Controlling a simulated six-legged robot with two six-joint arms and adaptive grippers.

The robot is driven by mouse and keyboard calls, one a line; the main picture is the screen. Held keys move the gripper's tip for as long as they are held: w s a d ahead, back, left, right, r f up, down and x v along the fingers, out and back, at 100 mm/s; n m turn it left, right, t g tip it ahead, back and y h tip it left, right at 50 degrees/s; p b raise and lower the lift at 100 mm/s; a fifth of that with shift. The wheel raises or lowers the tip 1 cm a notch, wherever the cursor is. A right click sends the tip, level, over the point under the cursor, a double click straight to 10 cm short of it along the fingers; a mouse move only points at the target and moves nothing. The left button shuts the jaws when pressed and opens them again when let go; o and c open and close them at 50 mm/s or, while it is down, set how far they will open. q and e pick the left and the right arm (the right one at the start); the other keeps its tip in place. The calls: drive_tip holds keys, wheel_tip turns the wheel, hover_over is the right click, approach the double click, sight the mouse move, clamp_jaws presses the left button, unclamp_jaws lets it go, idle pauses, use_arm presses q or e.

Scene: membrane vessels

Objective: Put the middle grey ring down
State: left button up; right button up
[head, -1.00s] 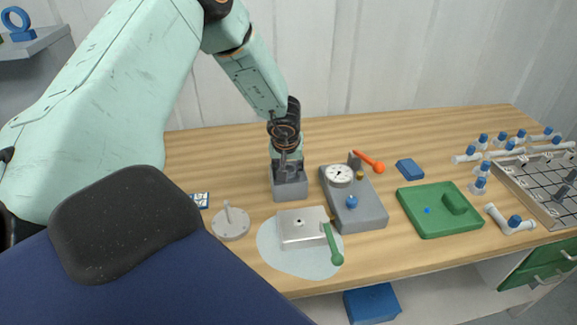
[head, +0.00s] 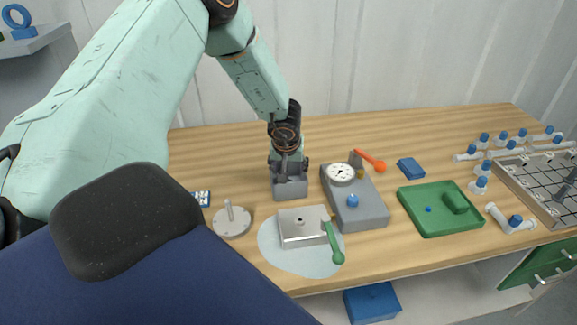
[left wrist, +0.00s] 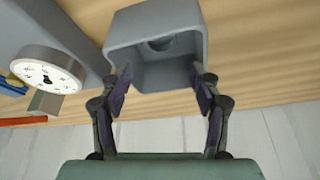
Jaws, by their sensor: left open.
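My left gripper (head: 289,166) is open over a grey open-topped box (head: 290,188) at the middle of the bench. No other grey ring can be made out for sure. My right gripper is not in view.
Nearby are a grey round base with a pin (head: 231,221), a metal block with a green handle (head: 303,226), and a grey block with a dial (head: 358,210). Bare wood lies behind the box.

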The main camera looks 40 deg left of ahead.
use_arm(q)
drive_tip(key=shift+r, duration=0.15)
drive_tip(key=p+v, duration=0.2)
drive_tip(key=v, duration=1.1)
drive_tip(key=shift+w+a, duration=0.2)
